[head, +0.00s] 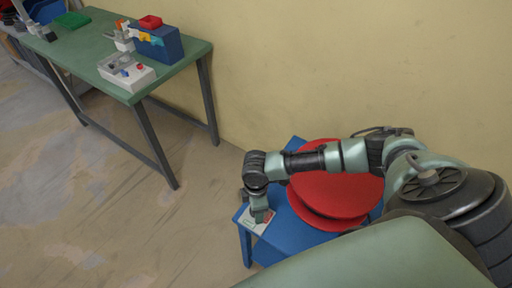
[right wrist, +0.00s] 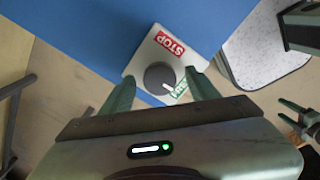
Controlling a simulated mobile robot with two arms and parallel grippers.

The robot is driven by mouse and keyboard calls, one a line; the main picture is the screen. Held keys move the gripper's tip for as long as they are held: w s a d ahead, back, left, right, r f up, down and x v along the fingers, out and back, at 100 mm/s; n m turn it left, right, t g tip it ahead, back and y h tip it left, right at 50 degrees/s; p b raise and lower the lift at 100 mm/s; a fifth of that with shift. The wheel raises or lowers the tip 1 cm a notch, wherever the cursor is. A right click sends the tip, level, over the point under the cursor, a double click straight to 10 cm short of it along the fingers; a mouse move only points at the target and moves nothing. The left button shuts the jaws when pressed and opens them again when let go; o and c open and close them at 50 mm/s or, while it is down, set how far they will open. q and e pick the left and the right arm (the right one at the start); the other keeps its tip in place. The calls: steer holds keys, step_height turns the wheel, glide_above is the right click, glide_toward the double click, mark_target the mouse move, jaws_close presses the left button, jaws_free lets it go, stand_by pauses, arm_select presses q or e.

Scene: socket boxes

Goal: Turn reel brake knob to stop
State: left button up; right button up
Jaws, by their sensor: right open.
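The brake knob (right wrist: 160,77) is a round dark grey dial with a white mark, on a white plate (right wrist: 139,66). The plate carries a red STOP label (right wrist: 170,43) and a green label (right wrist: 180,90). The white mark points toward the green label. My right gripper (right wrist: 158,78) is open, with one finger on each side of the knob; I cannot tell whether they touch it. In the head view my right gripper (head: 260,208) is over the plate at the corner of a blue stand (head: 247,241). The red reel (head: 345,190) lies behind my right arm.
A green table (head: 90,55) stands at the upper left with a blue box (head: 160,46), a red block (head: 150,21) and a white switch box (head: 130,74). The wall is close behind the stand. The floor left of the stand is clear.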

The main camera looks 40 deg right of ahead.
steer(key=shift+c, duration=0.6)
jaws_close()
arm_select(q)
steer(key=shift+s+a, duration=0.1)
steer(key=shift+s, duration=1.1)
